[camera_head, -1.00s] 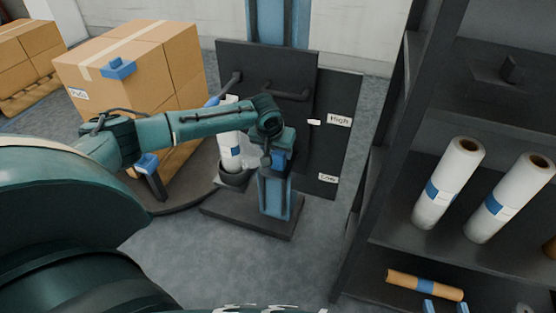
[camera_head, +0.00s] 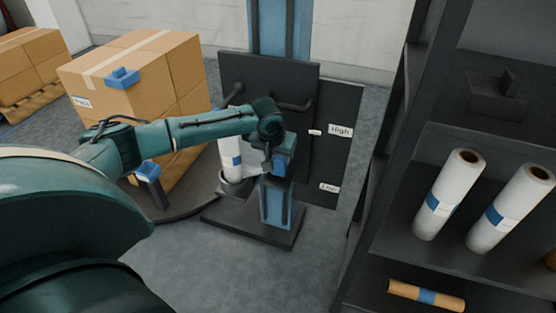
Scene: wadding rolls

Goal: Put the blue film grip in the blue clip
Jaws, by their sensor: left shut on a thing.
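My left arm reaches across to the wrapping machine. My left gripper (camera_head: 277,160) is at the front of the machine's blue column (camera_head: 276,205), right of the white film roll (camera_head: 230,158). It is shut on a small blue piece, apparently the blue film grip (camera_head: 282,164); the fingers partly hide it. Pale film seems to span from the roll to the gripper. A blue clip (camera_head: 148,171) sits on a short dark post at the turntable's edge, left of the gripper and apart from it. My right gripper is not in view.
Stacked cartons (camera_head: 135,80) stand on the turntable (camera_head: 180,206), with another blue block (camera_head: 122,78) on the top edge. A dark panel with High and Low labels is behind the column. A shelf at right holds white rolls (camera_head: 450,194) and a brown tube (camera_head: 426,296). Floor in front is clear.

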